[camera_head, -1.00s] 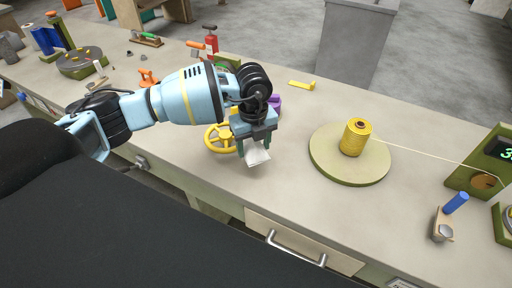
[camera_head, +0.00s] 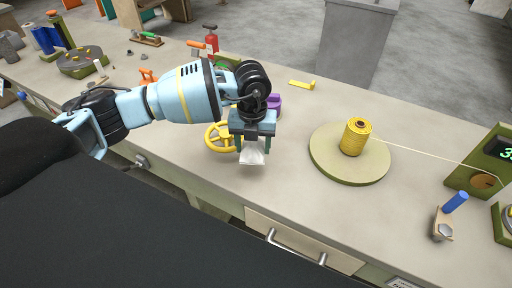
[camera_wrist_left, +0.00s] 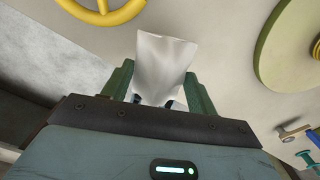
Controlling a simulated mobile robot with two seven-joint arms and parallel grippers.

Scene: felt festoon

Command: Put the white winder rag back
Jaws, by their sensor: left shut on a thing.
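The white winder rag (camera_head: 252,157) hangs in my left gripper (camera_head: 253,146), which is shut on it, near the front edge of the bench in the head view. In the left wrist view, the rag (camera_wrist_left: 165,66) stands up creased between the green fingers of the left gripper (camera_wrist_left: 163,92). I cannot tell whether its lower end touches the bench top. My right gripper is not in view.
A yellow handwheel (camera_head: 217,138) is just left of the gripper, with a purple item (camera_head: 275,103) behind it. A round turntable (camera_head: 349,174) carrying a yellow thread spool (camera_head: 355,137) stands to the right. Its thread runs right to a green device (camera_head: 484,169). Bench between is clear.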

